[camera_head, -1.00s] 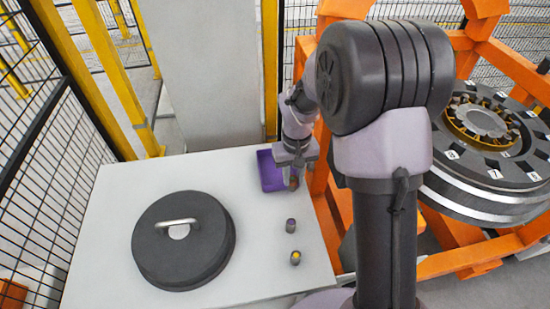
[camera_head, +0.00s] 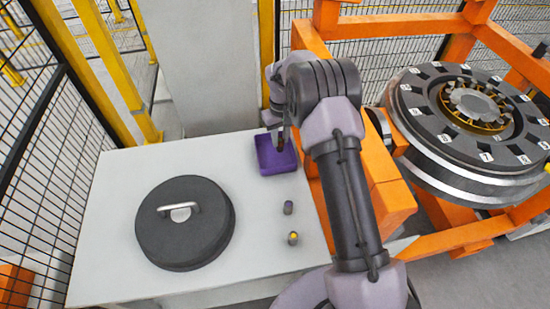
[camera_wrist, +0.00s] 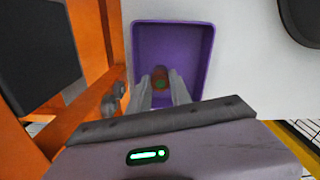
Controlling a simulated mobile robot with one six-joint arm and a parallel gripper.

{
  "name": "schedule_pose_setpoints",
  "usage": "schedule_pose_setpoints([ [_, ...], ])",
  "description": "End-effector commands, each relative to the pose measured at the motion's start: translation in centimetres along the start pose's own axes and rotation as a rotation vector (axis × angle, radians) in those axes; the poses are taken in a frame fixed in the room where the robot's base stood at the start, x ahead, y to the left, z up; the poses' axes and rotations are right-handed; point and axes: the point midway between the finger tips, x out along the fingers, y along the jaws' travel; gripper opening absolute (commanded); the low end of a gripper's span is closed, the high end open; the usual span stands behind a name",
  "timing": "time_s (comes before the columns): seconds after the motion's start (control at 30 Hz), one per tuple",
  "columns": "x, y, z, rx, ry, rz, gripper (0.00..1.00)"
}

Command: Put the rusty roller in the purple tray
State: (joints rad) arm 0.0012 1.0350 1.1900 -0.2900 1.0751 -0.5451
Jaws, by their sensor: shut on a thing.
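The purple tray (camera_head: 276,170) sits on the white table at its back right corner. It also shows in the wrist view (camera_wrist: 206,58), with its open inside facing the camera. My gripper (camera_wrist: 161,90) is shut on the rusty roller (camera_wrist: 160,74), a small brown-red cylinder between the fingertips. In the wrist view the roller lies over the tray's inside. In the head view the roller (camera_head: 280,145) shows small and dark over the tray; I cannot tell whether it touches the tray floor.
A large black lid (camera_head: 185,238) with a handle lies at left. An orange frame (camera_head: 380,195) with a wheel assembly (camera_head: 470,165) stands at right.

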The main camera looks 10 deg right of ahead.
Motion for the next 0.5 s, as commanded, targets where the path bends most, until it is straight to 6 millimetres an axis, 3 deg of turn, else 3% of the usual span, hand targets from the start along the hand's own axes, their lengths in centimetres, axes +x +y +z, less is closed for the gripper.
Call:
schedule_pose_setpoints([
  [0.23, 0.34, 0.02, -0.07, 0.000, 0.002, 0.001, 0.00],
  [0.27, 0.33, 0.02, -0.06, 0.000, 0.002, 0.001, 0.27],
  [0.3, 0.32, 0.02, -0.06, 0.000, 0.002, 0.001, 0.34],
  [0.4, 0.33, 0.01, -0.06, 0.000, 0.002, 0.001, 0.50],
  [0.5, 0.33, 0.01, -0.05, 0.001, 0.002, 0.000, 0.50],
])
